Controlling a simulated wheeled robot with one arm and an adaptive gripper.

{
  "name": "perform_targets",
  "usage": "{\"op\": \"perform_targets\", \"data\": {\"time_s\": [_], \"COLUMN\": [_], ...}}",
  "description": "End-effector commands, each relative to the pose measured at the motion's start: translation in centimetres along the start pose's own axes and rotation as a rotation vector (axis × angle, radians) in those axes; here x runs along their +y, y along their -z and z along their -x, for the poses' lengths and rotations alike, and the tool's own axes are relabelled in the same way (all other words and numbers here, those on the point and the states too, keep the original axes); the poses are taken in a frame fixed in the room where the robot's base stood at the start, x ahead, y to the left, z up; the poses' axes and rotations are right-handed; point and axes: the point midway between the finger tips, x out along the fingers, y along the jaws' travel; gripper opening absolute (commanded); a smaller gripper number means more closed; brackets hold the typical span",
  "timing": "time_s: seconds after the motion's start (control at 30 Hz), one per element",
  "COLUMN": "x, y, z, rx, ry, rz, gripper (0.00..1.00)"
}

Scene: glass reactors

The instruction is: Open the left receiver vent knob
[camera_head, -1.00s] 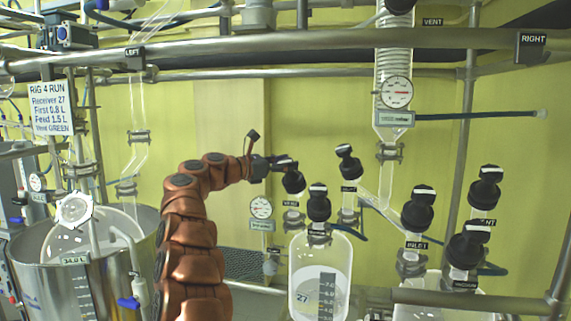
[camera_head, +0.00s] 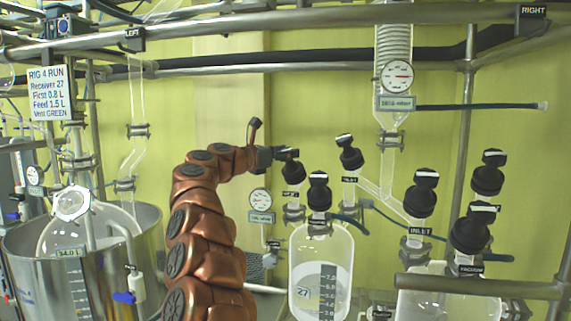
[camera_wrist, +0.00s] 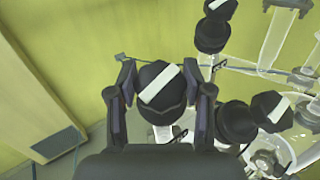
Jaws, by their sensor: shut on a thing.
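The left receiver vent knob (camera_head: 293,173) is black with a white stripe and stands on a glass neck above the left receiver bottle (camera_head: 320,248), marked 27. My gripper (camera_head: 281,156) reaches it from the left and is shut on it. In the wrist view the knob (camera_wrist: 165,108) sits between the two fingers of my gripper (camera_wrist: 160,100), its white stripe running diagonally. How far the knob is turned I cannot tell. The small label under the knob is hard to read.
Another black knob (camera_head: 319,190) stands close to the right of the held one, and one more (camera_head: 350,156) behind it. The right receiver's knobs (camera_head: 421,190) are further right. A gauge (camera_head: 260,201) is left of the bottle. A steel vessel (camera_head: 30,262) stands far left.

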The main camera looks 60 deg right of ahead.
Motion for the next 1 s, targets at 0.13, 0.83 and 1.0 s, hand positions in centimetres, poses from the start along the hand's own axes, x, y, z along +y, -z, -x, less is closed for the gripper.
{"op": "perform_targets", "data": {"time_s": [0.13,0.83,1.0], "x": [-0.16,-0.11,-0.06], "y": [0.43,-0.19,-0.37], "z": [0.06,-0.06,-0.01], "rx": [0.002,0.003,0.003], "ry": [-0.066,-0.406,-0.495], "rz": [0.034,0.224,0.275], "gripper": [0.15,0.16,0.16]}}
